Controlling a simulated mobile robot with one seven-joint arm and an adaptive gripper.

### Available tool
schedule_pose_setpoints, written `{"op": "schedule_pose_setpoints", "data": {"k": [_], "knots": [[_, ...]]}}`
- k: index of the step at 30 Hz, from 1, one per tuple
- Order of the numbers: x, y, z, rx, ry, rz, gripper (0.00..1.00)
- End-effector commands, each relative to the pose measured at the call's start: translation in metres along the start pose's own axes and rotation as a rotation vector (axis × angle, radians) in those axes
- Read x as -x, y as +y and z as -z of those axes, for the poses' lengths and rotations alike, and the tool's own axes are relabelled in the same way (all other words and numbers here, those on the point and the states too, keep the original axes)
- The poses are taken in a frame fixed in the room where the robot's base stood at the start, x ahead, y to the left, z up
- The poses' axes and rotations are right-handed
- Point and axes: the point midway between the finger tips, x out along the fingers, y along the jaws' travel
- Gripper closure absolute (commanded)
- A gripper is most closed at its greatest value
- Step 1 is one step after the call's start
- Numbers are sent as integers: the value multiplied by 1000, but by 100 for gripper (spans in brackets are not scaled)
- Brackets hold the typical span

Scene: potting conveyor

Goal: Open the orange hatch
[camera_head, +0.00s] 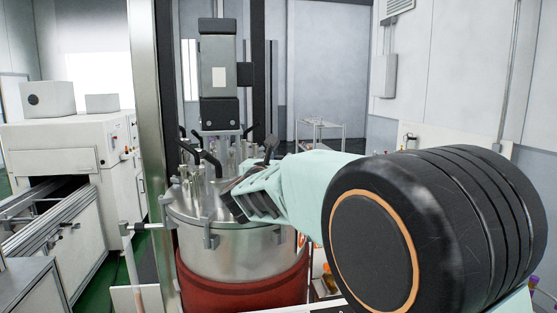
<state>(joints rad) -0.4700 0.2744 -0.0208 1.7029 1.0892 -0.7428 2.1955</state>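I cannot make out an orange hatch in this view. The only clear orange is a ring on the joint of my own arm. My gripper (238,203) is dark grey and sits at the end of my pale green arm, in front of the lid of a steel tank (237,262). Its fingers are small and overlap the tank's fittings, so I cannot tell whether they are open or shut, or touching the lid. The black arm joint hides much of the lower right.
A red band (243,288) wraps the tank's base. Black-handled fittings (208,160) stand on its lid below a grey motor unit (218,75). A white machine with a conveyor (60,215) is on the left. A wheeled rack (320,133) stands behind.

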Motion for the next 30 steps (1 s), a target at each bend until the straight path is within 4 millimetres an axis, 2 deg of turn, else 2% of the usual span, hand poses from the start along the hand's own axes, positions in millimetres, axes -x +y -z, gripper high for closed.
{"op": "schedule_pose_setpoints", "data": {"k": [1, 8, 30], "knots": [[0, 0, 0, 0, 0, 0, 75], [0, 0, 0, 0, 0, 0, 100], [-1, 1, -7, -1, -4, -1, 100]]}}
